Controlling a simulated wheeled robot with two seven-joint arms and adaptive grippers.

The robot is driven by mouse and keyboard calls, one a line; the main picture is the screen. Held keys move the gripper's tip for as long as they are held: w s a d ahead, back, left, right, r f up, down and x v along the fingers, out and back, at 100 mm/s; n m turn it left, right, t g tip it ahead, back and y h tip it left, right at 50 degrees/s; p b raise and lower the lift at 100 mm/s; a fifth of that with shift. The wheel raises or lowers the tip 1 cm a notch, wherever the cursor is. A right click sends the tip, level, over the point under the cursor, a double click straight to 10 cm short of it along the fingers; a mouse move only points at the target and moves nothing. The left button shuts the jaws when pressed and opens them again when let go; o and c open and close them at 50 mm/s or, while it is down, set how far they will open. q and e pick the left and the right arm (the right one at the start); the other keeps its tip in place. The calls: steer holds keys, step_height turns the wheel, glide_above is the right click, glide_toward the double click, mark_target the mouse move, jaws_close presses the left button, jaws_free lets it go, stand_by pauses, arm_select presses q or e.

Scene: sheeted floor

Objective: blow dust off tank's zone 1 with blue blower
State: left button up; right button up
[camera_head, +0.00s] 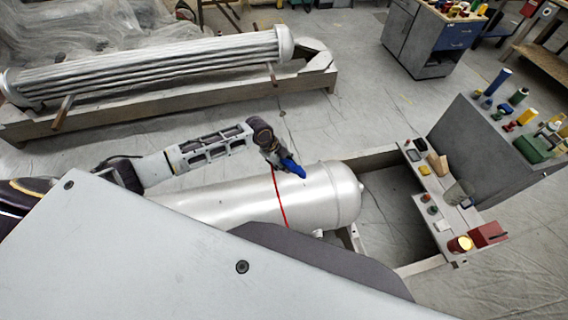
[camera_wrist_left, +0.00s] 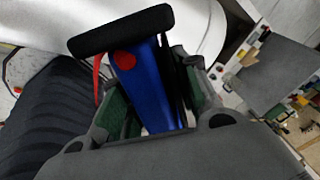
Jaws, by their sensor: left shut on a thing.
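The silver tank (camera_head: 215,200) lies on its side in the middle of the head view, its domed end to the right. A thin red line (camera_head: 280,202) runs across it. My left gripper (camera_head: 279,158) is over the tank's upper side, shut on the blue blower (camera_head: 293,167). In the left wrist view the blower (camera_wrist_left: 150,92) sits between the fingers of the gripper (camera_wrist_left: 155,110), with a black end piece and a red spot. The pale tank (camera_wrist_left: 190,25) shows behind it. I cannot tell the gap between blower and tank. My right gripper is not in view.
A ribbed silver tube bundle (camera_head: 160,66) lies on a wooden frame at the back left. A narrow shelf (camera_head: 465,218) with small items stands right of the tank, near a grey cabinet (camera_head: 480,150) with bottles. Open floor (camera_head: 350,90) lies behind the tank.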

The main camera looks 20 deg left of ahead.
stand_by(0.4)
arm_select(q)
steer(key=shift+f, duration=0.15)
steer(key=shift+b+x, duration=0.75)
steer(key=shift+b, duration=0.05)
steer(key=f+b, duration=0.2)
steer(key=f, duration=0.1)
steer(key=shift+w+b, duration=0.3)
steer(key=shift+s+a+p, duration=0.55)
steer(key=shift+s+a, duration=0.15)
steer(key=shift+a, duration=0.3)
steer(key=s+a+p, duration=0.3)
steer(key=s+a, duration=0.7)
steer(key=a, duration=0.5)
steer(key=shift+s+a, duration=0.2)
steer(key=shift+a, duration=0.05)
steer(key=shift+c, duration=0.2)
